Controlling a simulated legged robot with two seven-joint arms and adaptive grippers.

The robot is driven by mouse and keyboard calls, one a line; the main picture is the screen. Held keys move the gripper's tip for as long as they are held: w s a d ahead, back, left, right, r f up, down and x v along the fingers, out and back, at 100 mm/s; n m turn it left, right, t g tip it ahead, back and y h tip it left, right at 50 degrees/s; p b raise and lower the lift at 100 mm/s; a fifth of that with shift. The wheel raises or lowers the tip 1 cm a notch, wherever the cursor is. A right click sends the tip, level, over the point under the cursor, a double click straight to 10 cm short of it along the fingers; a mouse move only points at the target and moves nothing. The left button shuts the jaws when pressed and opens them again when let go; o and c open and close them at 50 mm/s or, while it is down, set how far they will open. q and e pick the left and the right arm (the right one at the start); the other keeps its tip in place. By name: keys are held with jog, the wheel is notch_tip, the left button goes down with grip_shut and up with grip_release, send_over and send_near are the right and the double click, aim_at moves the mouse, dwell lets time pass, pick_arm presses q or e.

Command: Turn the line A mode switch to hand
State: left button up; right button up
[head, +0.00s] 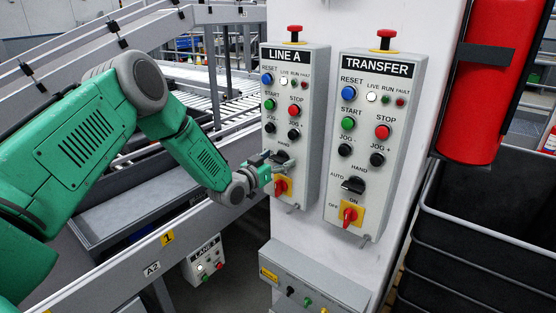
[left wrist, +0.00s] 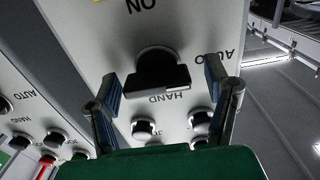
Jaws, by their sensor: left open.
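The LINE A control box (head: 296,120) is on the white column. Its black mode switch (head: 282,158) sits below the jog buttons, under the HAND label, partly hidden by my left gripper (head: 264,168). In the left wrist view the box appears upside down, and the black switch (left wrist: 157,73) lies between the two fingers of my open left gripper (left wrist: 161,80). A gap shows on each side of the switch; I cannot tell whether either finger touches it. HAND and AUTO labels are readable beside it. I cannot tell which label the switch points to. My right gripper is not in view.
The red-on-yellow OFF/ON switch (head: 281,186) is just below the mode switch. The similar TRANSFER box (head: 367,140) stands close at right. A lower grey box (head: 315,283), a red extinguisher (head: 487,90) and a black bin (head: 480,230) are nearby. Conveyor rails (head: 190,230) run at left.

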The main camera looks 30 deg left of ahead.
pick_arm(q)
jog(key=shift+d, duration=0.1)
jog(key=c, duration=1.2)
jog(key=shift+m, duration=0.5)
jog(key=m+b, duration=0.2)
jog(key=m, duration=0.1)
jog(key=shift+d+m, duration=0.1)
jog(key=shift+m, duration=0.3)
jog(key=m+b, duration=0.2)
jog(key=m, duration=0.2)
jog(key=shift+f+m+b, duration=0.15)
jog(key=shift+m+b, duration=0.15)
jog(key=shift+b, duration=0.05)
jog(key=m+b, duration=0.3)
jog(key=m, duration=0.1)
jog(key=shift+d+f, duration=0.1)
jog(key=shift+f, duration=0.05)
jog(key=shift+s+f+m+b, duration=0.1)
jog(key=shift+m+b, duration=1.6)
jog(key=shift+m, duration=0.6)
